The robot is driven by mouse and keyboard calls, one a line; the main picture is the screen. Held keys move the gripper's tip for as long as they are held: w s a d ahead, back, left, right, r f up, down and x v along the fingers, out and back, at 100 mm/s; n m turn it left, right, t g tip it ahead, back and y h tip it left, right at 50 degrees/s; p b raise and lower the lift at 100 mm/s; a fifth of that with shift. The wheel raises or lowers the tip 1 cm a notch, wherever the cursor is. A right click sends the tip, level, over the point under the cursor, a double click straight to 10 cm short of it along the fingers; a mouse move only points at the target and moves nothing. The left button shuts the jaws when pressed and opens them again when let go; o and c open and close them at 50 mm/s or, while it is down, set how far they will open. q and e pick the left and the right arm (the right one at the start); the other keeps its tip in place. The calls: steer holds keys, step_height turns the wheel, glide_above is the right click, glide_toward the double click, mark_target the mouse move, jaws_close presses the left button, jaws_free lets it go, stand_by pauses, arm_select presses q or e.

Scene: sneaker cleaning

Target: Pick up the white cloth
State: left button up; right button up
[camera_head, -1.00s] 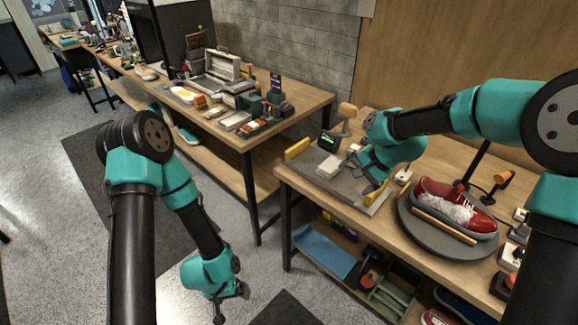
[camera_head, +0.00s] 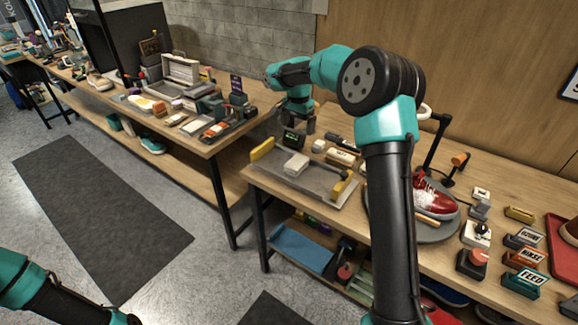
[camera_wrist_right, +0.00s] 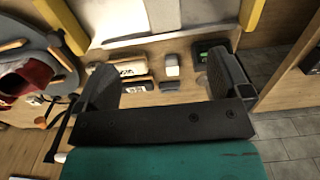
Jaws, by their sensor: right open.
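A small white folded piece, which looks like the white cloth (camera_head: 296,164), lies on a grey tray (camera_head: 322,190) with yellow end bars, at the left end of the right-hand table. In the right wrist view, a pale patch at the top edge, cut off by the frame, may be this cloth (camera_wrist_right: 163,14). My right gripper (camera_head: 303,124) points down above the back of the table, behind the tray. In the right wrist view its fingers (camera_wrist_right: 165,85) are spread wide with nothing between them. My left arm shows only at the bottom left; its gripper is out of frame.
Near the right gripper are a green-lit display (camera_head: 293,138), a white block (camera_wrist_right: 172,65) and a labelled pale box (camera_wrist_right: 121,69). A red sneaker (camera_head: 432,195) sits on a round grey stand to the right. The left table (camera_head: 200,140) is crowded.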

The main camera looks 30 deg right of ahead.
glide_above(297, 162)
step_height(297, 162, down, 11)
steer(key=shift+s+a, duration=0.1)
steer(key=shift+a, duration=0.05)
steer(key=shift+f, duration=0.6)
steer(key=shift+f, duration=2.6)
steer(key=c, duration=1)
